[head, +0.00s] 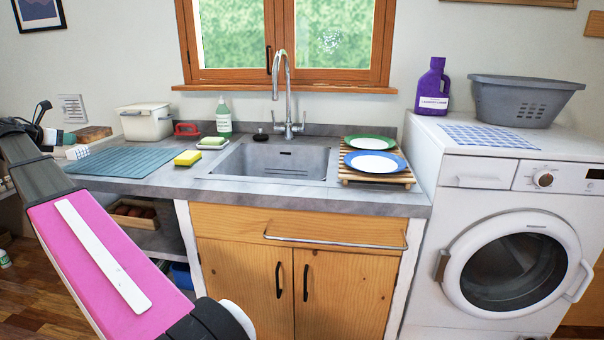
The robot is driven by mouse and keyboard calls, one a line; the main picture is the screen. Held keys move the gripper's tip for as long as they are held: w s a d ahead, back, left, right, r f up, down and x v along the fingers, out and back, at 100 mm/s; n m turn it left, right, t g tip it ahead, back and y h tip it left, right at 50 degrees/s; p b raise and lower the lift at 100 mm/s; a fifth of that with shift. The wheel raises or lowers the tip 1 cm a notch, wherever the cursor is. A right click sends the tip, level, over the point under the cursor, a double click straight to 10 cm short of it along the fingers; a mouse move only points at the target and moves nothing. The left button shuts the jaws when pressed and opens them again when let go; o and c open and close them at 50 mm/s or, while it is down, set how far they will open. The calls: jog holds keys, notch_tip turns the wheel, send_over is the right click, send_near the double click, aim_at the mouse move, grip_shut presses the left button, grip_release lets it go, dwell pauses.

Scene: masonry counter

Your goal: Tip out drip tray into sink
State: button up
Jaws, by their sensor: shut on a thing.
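The steel sink (270,163) is set into the grey counter below the window, and its basin looks empty. A tall curved tap (288,95) stands behind it. I cannot make out a drip tray in the head view. My arm crosses the left side and runs out at the bottom edge.
A wooden slatted rack (394,181) with two plates stands right of the sink. A yellow sponge (187,158), soap bottle (223,118) and blue mat (122,162) lie left. A washing machine (515,235) stands right. The counter's front strip is clear.

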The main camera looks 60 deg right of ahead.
jog(key=shift+r, duration=0.15)
dwell(0.5)
notch_tip(320, 180, up, 6)
jog(key=shift+f, duration=0.1)
dwell(0.5)
